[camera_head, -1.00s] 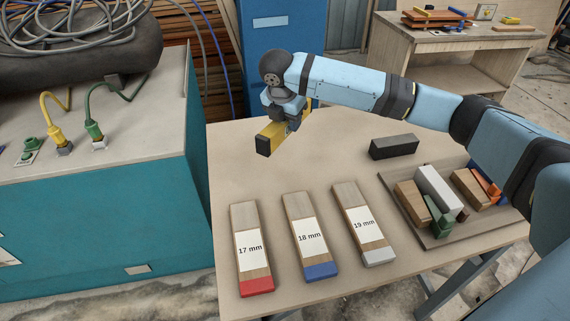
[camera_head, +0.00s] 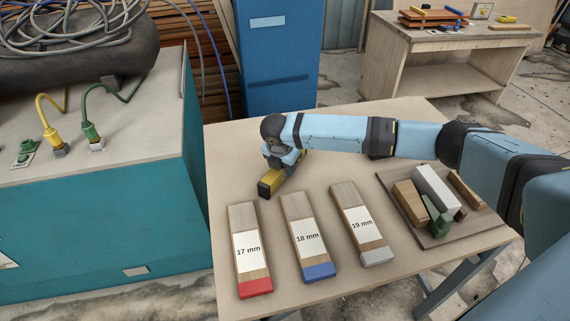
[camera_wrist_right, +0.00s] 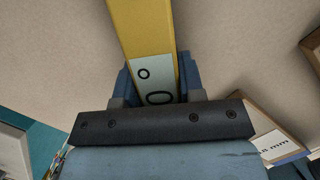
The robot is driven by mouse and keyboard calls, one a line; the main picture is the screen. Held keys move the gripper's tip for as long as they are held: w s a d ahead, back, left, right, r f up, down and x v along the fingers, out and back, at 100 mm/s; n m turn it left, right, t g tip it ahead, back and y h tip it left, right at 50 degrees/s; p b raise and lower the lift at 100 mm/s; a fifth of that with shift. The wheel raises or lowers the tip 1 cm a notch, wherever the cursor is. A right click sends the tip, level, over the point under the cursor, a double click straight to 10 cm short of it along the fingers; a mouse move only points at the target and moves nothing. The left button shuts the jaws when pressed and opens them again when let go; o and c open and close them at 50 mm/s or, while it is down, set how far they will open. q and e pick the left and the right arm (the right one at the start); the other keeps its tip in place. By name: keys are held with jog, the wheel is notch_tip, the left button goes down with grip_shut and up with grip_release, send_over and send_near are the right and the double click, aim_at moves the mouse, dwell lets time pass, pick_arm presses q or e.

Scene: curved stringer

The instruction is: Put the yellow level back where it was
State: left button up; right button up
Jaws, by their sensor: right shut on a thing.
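The yellow level (camera_head: 271,185), with a dark end cap, is at the back left of the wooden table (camera_head: 235,150), behind the 17 mm and 18 mm blocks. My right gripper (camera_head: 283,160) is shut on it from above. In the right wrist view the level (camera_wrist_right: 145,30) runs away between the fingers (camera_wrist_right: 158,88), with a pale label showing on its face. It is low over the tabletop; I cannot tell whether it touches. My left gripper is not in view.
Blocks marked 17 mm (camera_head: 249,250), 18 mm (camera_head: 307,237) and 19 mm (camera_head: 362,224) lie in front. A tray (camera_head: 437,240) with several wooden, white and green pieces lies at right, under my arm. A teal cabinet (camera_head: 100,215) stands left of the table.

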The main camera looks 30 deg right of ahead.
jog(key=o, duration=1.1)
jog(key=v, duration=1.2)
jog(key=shift+r, duration=0.15)
